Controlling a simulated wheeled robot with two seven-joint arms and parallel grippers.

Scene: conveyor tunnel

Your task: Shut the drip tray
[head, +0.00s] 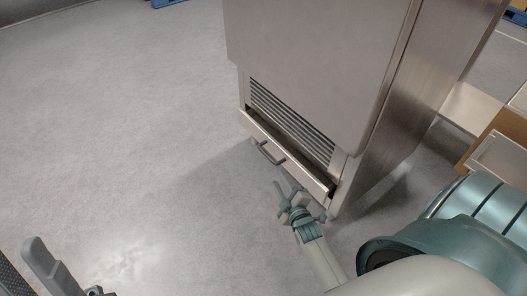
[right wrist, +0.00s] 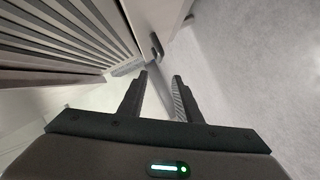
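The drip tray (head: 290,153) is a low metal drawer under the vent slats of a steel machine (head: 310,50). It stands partly out, with a dark gap behind its front panel. Its bar handle (head: 268,154) faces the open floor; the handle also shows in the right wrist view (right wrist: 157,45), beyond the fingertips. My right gripper (head: 285,188) is near the right end of the tray front, with its fingers apart (right wrist: 162,75) and no object clearly held. Whether it touches the tray cannot be told. Part of my left gripper (head: 42,264) shows at the lower left; its opening is unclear.
Vent slats (head: 290,120) sit just above the tray. A cardboard box (head: 500,135) and a pale surface (head: 468,108) stand to the right of the machine. The grey floor (head: 130,130) left of the machine is clear. Part of a blue pallet (head: 165,3) shows at the top.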

